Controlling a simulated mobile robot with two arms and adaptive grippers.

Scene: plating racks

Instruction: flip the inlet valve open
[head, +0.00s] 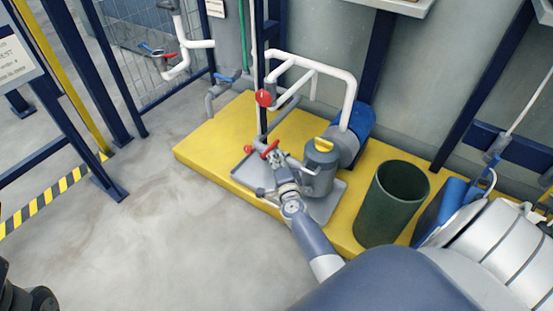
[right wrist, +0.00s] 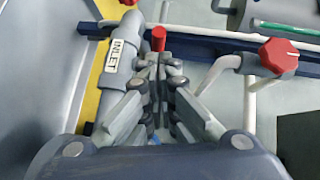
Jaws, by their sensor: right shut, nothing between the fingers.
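The grey pipe labelled INLET (right wrist: 118,55) runs along the left of the right wrist view. A small red handle (right wrist: 159,38) stands up just beyond my right gripper's tips, beside that pipe. In the head view the red valve handle (head: 270,149) sits on grey pipework over the yellow base. My right gripper (head: 277,168) is right at this pipework, and its fingers (right wrist: 160,72) are shut and empty. I cannot tell whether they touch the handle. The valve body is largely hidden by the fingers. My left gripper's fingers are not seen.
A red round knob (head: 264,98) sits by the white pipes; a red knob (right wrist: 278,55) also shows in the wrist view. A grey canister (head: 320,168) with a yellow top stands close to the right gripper. A green bin (head: 391,205) stands further right. The floor at left is clear.

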